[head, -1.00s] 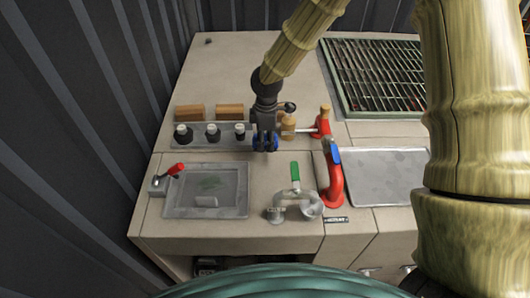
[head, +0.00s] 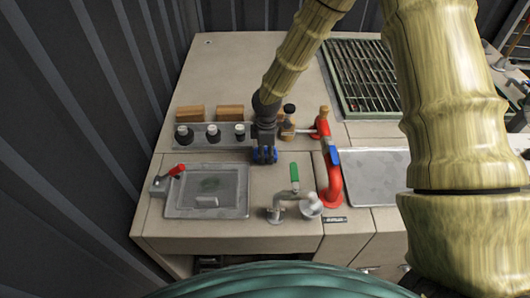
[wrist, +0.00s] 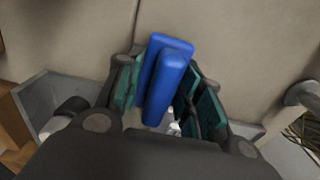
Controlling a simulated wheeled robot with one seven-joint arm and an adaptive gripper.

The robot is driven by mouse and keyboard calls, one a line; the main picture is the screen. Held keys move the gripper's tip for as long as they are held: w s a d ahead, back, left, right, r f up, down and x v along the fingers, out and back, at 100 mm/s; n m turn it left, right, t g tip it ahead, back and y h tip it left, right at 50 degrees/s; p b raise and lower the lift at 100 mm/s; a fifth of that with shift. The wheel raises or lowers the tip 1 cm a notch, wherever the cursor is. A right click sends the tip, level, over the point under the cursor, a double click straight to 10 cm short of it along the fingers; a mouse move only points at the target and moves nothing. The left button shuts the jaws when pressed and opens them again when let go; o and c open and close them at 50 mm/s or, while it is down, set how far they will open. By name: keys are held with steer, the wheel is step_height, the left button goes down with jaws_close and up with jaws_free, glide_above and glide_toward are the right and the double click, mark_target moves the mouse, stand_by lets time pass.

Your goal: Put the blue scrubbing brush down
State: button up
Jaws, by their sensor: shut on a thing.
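The blue scrubbing brush (wrist: 165,80) is between the teal pads of my gripper (wrist: 162,98) in the wrist view, with two blue bars side by side. The pads close on it from both sides. In the head view my gripper (head: 264,150) points down over the worktop (head: 268,172), with a little blue of the brush showing at its tip. It is between the sunken tray on the left and the green-handled tap on the right. I cannot tell from the views whether the brush touches the worktop.
A sunken grey tray (head: 207,190) with a red-handled lever (head: 168,180) lies left. A grey tap with a green handle (head: 294,173) and a red pipe (head: 331,180) stand right. A strip with black knobs (head: 212,135) and a brown bottle (head: 288,125) are beside my gripper.

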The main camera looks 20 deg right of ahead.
steer(key=shift+f, duration=0.15)
steer(key=o, duration=0.9)
step_height(320, 180, up, 12)
steer(key=shift+d+r+b, duration=0.1)
steer(key=shift+r+b, duration=0.05)
steer(key=shift+b, duration=0.85)
steer(key=shift+r, duration=0.1)
